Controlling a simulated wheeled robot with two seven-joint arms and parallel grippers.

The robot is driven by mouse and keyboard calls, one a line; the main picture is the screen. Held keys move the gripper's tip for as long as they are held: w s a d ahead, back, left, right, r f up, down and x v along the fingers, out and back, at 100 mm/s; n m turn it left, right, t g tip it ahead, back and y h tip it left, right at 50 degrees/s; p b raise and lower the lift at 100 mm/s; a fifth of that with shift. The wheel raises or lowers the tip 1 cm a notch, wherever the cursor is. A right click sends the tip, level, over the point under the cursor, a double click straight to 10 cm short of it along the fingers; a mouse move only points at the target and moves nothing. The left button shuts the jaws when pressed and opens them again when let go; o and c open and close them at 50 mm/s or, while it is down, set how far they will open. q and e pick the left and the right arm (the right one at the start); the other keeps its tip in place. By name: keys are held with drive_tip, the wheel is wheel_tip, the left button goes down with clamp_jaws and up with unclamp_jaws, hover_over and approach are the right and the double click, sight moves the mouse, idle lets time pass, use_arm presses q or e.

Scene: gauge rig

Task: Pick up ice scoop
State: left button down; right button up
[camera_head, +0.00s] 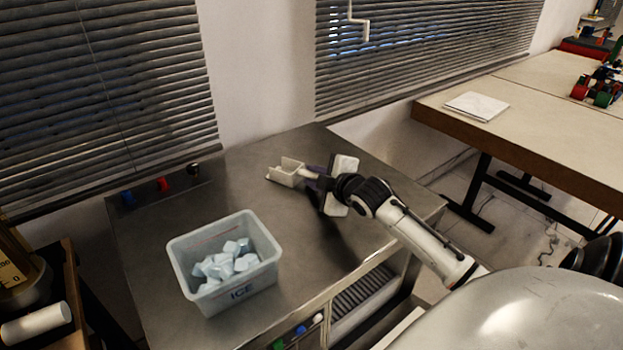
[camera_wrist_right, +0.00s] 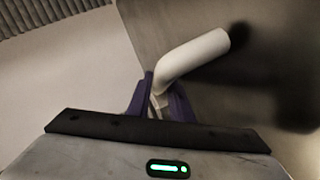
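The ice scoop (camera_head: 286,173) is white with a box-shaped bowl, over the back right part of the metal table in the head view. My right gripper (camera_head: 314,178) has purple fingers and is at the scoop's handle. In the right wrist view the bent white handle (camera_wrist_right: 192,58) runs between the purple fingers (camera_wrist_right: 160,104), which are closed around it. The scoop's bowl is hidden in that view. I cannot clearly tell how far the scoop is from the table top. My left gripper is out of view.
A clear bin marked ICE (camera_head: 222,262) with several pale ice cubes (camera_head: 228,262) stands on the metal table (camera_head: 140,255), front left of the scoop. Small coloured knobs (camera_head: 163,184) line the back left edge. Window blinds are behind. A wooden table (camera_head: 540,110) stands at right.

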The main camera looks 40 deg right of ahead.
clamp_jaws()
